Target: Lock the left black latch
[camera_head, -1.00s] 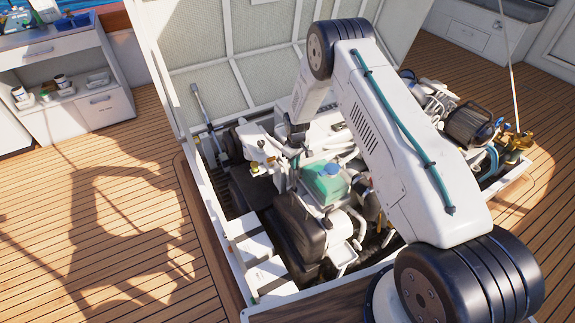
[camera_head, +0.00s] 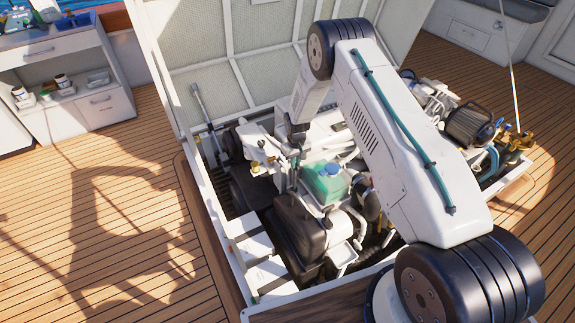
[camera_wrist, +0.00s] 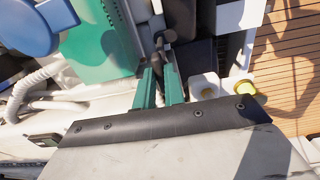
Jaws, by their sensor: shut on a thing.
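My gripper (camera_wrist: 158,88) has two teal fingers, close together on a dark, slim part. It appears to be the black latch (camera_wrist: 168,36), whose rounded end shows just beyond the fingertips in the wrist view. In the head view my gripper (camera_head: 294,172) reaches down into the engine hatch, left of the green box with a blue cap (camera_head: 326,183). The latch is too small and covered there to tell its angle. The green box and blue cap also show at the upper left of the wrist view.
The open hatch lid (camera_head: 225,60) stands behind the engine bay. A dark rounded engine cover (camera_head: 300,225), white hoses and pipes crowd the space around my gripper. A yellow-topped cap (camera_wrist: 245,88) is to its right. The wooden deck (camera_head: 90,220) at left is clear.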

